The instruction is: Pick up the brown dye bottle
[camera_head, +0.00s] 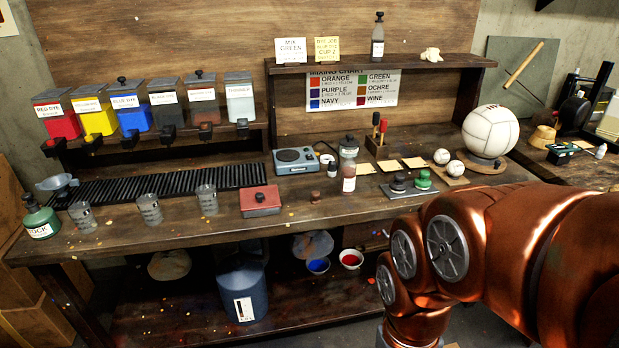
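A small bottle with a reddish-brown lower part and a dark cap (348,179) stands upright on the bench, right of the grey scale. A smaller dark brown vial (315,196) stands to its left, near the red lidded box. A dispenser with brownish contents (202,103) hangs in the row at the back left. The labels on these are too small to read, so I cannot tell which is the brown dye bottle. My copper arm fills the lower right, and my gripper is out of view.
The workbench (150,248) also holds a grey scale (296,161), a red lidded box (260,201), several clear cups on the left, a green stock bottle (40,218) and dark and green stoppers (422,180). A large white ball (490,131) sits at the right.

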